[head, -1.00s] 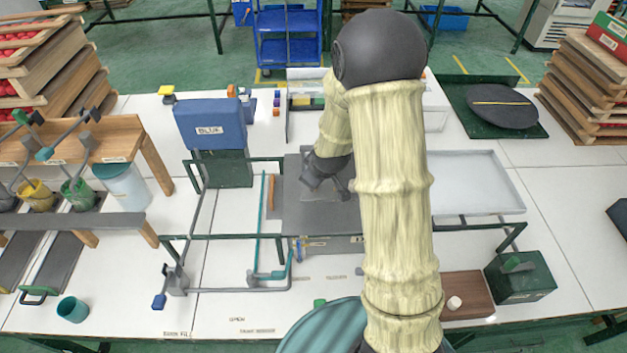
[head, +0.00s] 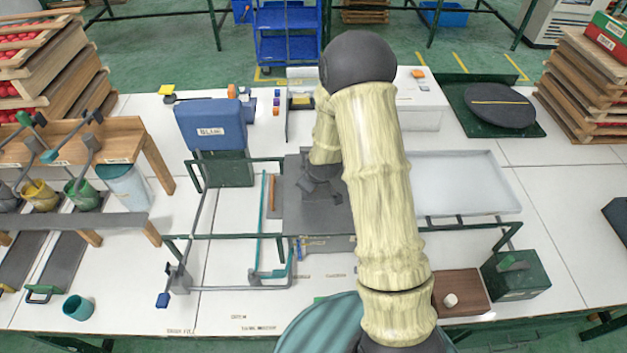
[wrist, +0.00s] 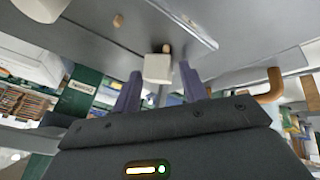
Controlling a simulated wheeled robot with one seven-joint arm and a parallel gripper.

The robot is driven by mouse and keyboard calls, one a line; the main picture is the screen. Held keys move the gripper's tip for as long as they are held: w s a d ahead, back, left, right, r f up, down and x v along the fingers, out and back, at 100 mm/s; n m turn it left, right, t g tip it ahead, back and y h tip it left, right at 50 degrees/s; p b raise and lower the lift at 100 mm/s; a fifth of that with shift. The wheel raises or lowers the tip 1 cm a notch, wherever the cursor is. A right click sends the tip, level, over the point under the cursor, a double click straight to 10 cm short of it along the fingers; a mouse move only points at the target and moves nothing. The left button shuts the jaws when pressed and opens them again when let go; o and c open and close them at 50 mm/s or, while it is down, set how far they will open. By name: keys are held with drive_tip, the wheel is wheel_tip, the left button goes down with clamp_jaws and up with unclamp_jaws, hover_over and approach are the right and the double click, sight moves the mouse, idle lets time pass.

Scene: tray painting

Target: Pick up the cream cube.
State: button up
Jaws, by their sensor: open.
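The cream cube (wrist: 157,68) shows in the wrist view, on or near a grey surface, between and just beyond my fingertips. I cannot tell whether it touches either finger. My gripper (wrist: 160,72) is open with two purple-grey fingers. In the head view my gripper (head: 320,195) is over the dark grey plate (head: 300,218) in the middle of the table, and I cannot make out the cube there; my gripper or arm may hide it.
A small cream piece (head: 450,300) stands on a brown board (head: 468,285) at the front right. A pale tray (head: 505,195) is right of my arm. A green-framed rack with a blue box (head: 208,125) stands left. A teal cup (head: 77,308) is front left.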

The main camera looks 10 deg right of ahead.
drive_tip(key=shift+c, duration=0.4)
drive_tip(key=c, duration=0.8)
drive_tip(key=shift+r, duration=0.1)
